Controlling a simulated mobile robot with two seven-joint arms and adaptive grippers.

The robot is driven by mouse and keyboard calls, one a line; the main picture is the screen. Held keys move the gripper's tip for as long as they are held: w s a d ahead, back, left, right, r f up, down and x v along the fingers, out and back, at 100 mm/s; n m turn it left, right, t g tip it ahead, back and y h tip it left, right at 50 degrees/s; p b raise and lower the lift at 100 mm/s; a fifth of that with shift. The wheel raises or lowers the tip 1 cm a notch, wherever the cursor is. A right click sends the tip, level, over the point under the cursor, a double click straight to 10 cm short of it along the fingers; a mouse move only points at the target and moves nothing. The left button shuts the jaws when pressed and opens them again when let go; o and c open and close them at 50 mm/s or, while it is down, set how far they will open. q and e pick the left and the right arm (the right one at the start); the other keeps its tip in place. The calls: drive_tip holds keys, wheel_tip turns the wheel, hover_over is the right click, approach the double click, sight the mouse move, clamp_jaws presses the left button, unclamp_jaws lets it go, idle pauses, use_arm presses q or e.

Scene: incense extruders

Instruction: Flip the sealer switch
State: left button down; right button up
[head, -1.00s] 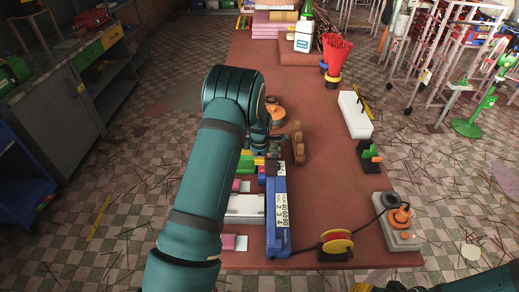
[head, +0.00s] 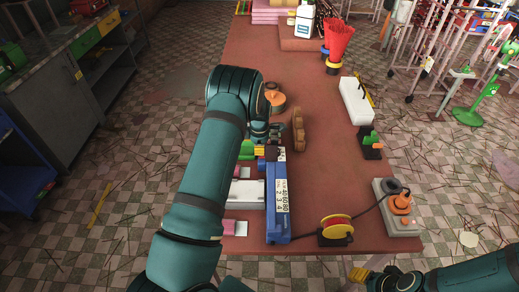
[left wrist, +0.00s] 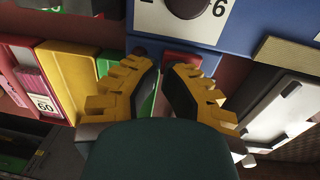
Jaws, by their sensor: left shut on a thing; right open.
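The blue sealer (head: 277,212) with a white number strip lies on the red-brown table. In the left wrist view its blue face (left wrist: 245,30) shows a dial (left wrist: 182,14) beside the numeral 6. A red switch-like part (left wrist: 184,59) sits below that face, at the fingertips. My left gripper (left wrist: 160,72) is at this part, its yellow-padded fingers shut on what appears to be the switch; the contact is partly hidden. In the head view my left arm covers most of this gripper. My right gripper (head: 362,275) is open and empty near the table's front edge.
Coloured boxes, red (left wrist: 20,70), yellow (left wrist: 68,75) and green, stand beside the fingers. The table's middle (head: 328,175) is clear.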

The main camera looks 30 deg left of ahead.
use_arm(q)
drive_tip(key=shift+f+g+h+b, duration=0.3)
drive_tip(key=shift+f+g+b, duration=0.15)
drive_tip(key=shift+b, duration=0.1)
drive_tip(key=shift+r, duration=0.1)
drive_tip(key=shift+s, duration=0.15)
drive_tip(key=shift+s+d+p, duration=0.15)
drive_tip(key=shift+p, duration=0.2)
drive_tip(key=shift+s+d+r+p, duration=0.15)
drive_tip(key=shift+s+d+p, duration=0.15)
drive_tip(key=shift+s, duration=0.1)
